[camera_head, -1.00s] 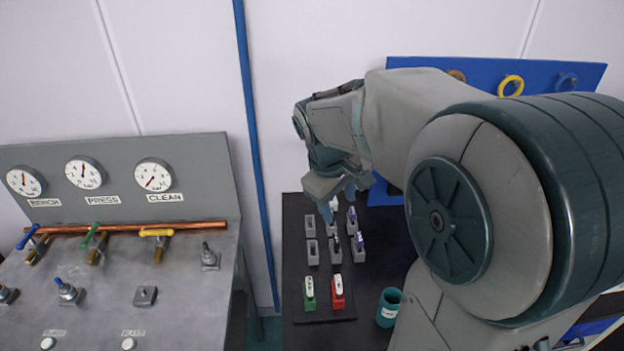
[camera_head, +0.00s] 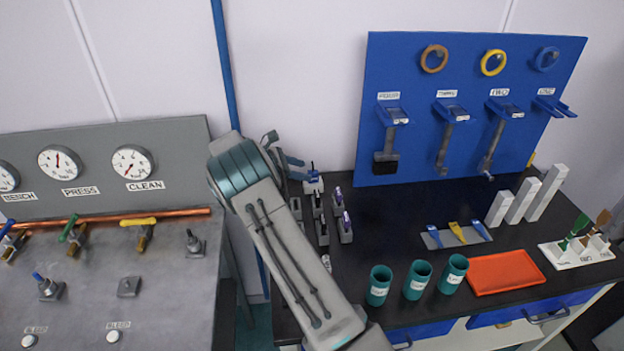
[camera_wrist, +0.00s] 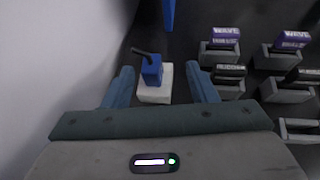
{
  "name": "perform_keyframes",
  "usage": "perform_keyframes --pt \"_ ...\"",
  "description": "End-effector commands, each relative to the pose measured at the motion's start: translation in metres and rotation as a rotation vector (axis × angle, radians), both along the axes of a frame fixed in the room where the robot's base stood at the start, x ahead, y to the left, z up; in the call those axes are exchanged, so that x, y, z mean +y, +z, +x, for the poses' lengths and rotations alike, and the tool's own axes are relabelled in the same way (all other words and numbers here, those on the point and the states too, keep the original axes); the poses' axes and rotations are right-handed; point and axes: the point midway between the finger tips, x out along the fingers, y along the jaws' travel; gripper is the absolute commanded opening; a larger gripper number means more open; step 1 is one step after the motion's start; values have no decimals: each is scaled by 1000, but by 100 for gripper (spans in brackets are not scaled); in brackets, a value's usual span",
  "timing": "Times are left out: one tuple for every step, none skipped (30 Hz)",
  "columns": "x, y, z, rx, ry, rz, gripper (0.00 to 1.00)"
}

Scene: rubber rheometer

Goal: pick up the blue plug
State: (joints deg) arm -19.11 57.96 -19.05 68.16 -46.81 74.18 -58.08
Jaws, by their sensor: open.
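The blue plug (camera_head: 313,170) stands upright on a small white block (camera_head: 313,187) at the back left of the black bench. The wrist view also shows the plug (camera_wrist: 152,70), with a dark lever-like piece on top, on its white block (camera_wrist: 155,90). My gripper (camera_wrist: 160,78) is open, with one blue finger to each side of the plug and apparent gaps on both sides. In the head view my gripper (camera_head: 294,166) is partly hidden by my arm, just left of the plug. Whether the fingers touch anything there is hidden.
Grey holders (camera_wrist: 222,52) with purple and black labelled pieces stand close to the right finger. A pale wall (camera_wrist: 50,70) is on the left. Teal cups (camera_head: 417,280) and an orange tray (camera_head: 505,272) are further right.

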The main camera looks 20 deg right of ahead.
Motion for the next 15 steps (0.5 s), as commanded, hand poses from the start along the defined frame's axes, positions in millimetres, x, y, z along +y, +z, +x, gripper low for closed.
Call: perform_keyframes --pt "1 -5 4 15 13 -19 52" --pt "2 -7 5 22 19 -28 52" --pt "2 -9 7 29 26 -36 52" --pt "2 -10 8 34 29 -41 52" --pt "0 -11 8 37 32 -44 52" --pt "-2 -13 8 41 34 -48 52" --pt "-5 -14 9 42 34 -49 52" --pt "-8 -15 9 42 35 -49 52" --pt "-11 -17 9 41 35 -49 52" --pt "-14 -18 9 41 35 -48 52" --pt "-17 -19 9 41 34 -48 52" --pt "-19 -21 9 41 34 -47 52" --pt "-21 -22 9 39 34 -47 52" --pt "-23 -23 10 39 34 -47 52" --pt "-26 -24 10 41 34 -47 52"
